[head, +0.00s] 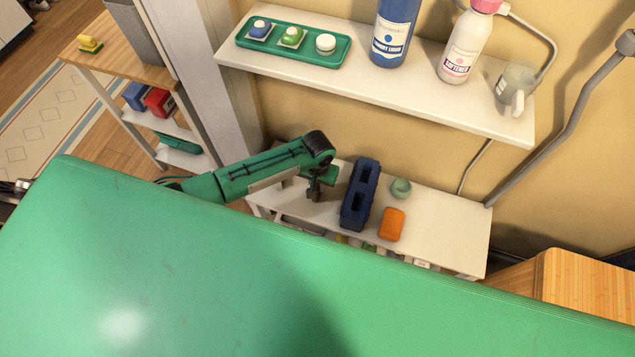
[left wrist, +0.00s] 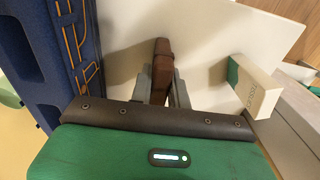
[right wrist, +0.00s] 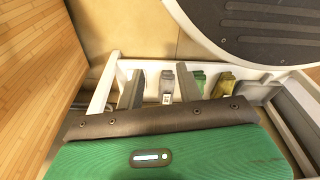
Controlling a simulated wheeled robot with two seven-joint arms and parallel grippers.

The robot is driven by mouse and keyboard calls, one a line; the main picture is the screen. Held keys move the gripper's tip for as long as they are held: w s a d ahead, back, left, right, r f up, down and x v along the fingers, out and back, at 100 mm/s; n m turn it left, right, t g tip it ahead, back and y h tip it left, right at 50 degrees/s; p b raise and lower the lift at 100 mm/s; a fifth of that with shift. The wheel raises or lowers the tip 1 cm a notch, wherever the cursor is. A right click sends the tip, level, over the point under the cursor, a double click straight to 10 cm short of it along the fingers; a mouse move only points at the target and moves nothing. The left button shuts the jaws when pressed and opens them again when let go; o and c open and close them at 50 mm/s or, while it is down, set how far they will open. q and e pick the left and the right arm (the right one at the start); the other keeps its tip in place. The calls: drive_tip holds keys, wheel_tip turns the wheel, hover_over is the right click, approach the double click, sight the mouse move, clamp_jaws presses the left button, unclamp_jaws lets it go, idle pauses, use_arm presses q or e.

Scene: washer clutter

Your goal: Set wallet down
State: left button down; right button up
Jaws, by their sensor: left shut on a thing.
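The brown wallet (left wrist: 161,68) is gripped between the fingers of my left gripper (left wrist: 161,92), its narrow edge toward the left wrist camera. In the head view my left gripper (head: 316,190) points down over the white lower shelf (head: 448,225), just left of a dark blue holder (head: 360,192). I cannot tell whether the wallet touches the shelf. My right gripper (right wrist: 161,90) is open with its fingers apart; it is out of the head view.
An orange block (head: 392,224) and a small green cup (head: 400,188) stand right of the holder. A green-and-white box (left wrist: 255,87) stands on the other side of the wallet. The upper shelf (head: 400,95) holds bottles and a tray. Several small items (right wrist: 198,82) stand beyond my right gripper.

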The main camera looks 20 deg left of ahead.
use_arm(q)
drive_tip(key=shift+f, duration=0.15)
drive_tip(key=c, duration=1.3)
unclamp_jaws()
drive_tip(key=shift+c, duration=0.2)
use_arm(e)
drive_tip(key=shift+s, duration=0.1)
